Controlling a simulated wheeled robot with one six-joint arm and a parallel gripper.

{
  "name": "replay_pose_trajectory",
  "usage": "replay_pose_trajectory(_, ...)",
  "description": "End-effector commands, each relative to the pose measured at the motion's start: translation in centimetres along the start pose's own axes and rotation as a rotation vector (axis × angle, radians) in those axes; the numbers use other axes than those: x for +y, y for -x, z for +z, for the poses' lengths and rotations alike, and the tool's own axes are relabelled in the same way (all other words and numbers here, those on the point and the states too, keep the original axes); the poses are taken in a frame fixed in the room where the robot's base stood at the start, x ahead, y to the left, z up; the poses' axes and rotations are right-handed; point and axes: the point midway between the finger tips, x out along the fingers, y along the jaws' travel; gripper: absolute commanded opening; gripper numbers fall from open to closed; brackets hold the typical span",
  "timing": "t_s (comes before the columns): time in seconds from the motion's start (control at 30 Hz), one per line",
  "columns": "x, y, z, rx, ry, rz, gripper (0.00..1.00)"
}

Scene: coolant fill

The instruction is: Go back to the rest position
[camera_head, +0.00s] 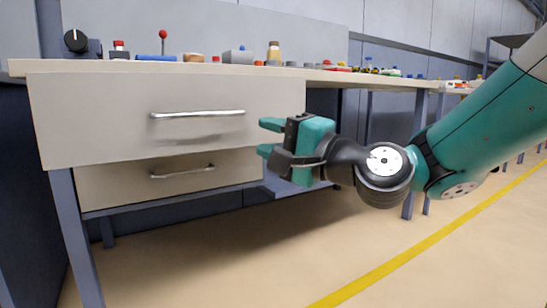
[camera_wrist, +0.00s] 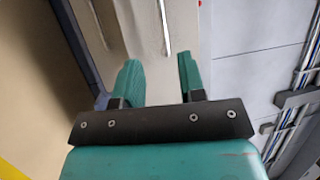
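My gripper (camera_head: 268,139) is in front of the workbench drawers, to the right of the upper drawer's handle in the head view. Its two teal fingers are apart with nothing between them. In the wrist view the open fingers (camera_wrist: 160,80) point toward the pale drawer fronts, and a metal handle shows beyond them. My arm reaches in from the right of the head view.
A workbench (camera_head: 420,84) carries several small items on top. Its upper drawer (camera_head: 90,120) and lower drawer (camera_head: 110,190) have metal handles. The floor (camera_head: 250,260) in front is clear, with a yellow line (camera_head: 400,257). Pipes (camera_wrist: 300,90) show at right in the wrist view.

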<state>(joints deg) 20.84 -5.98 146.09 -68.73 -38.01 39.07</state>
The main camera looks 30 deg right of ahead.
Motion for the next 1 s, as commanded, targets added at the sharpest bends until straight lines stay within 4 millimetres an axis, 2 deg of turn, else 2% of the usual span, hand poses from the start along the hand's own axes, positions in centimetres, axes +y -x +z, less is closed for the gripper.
replay_pose_trajectory(0.57,0.0,0.3,0.0,0.001,-0.001,0.002,0.37)
replay_pose_trajectory(0.67,-0.3,0.1,0.7,-0.026,0.021,0.023,0.37)
replay_pose_trajectory(0.77,-1.0,-0.4,3.4,-0.141,0.116,0.111,0.37)
replay_pose_trajectory(0.87,-1.4,-0.1,7.8,-0.36,0.295,0.268,0.37)
replay_pose_trajectory(0.9,-1.5,0.5,9.7,-0.468,0.383,0.338,0.37)
replay_pose_trajectory(1.0,-1.4,3.2,13.0,-0.735,0.59,0.499,0.37)
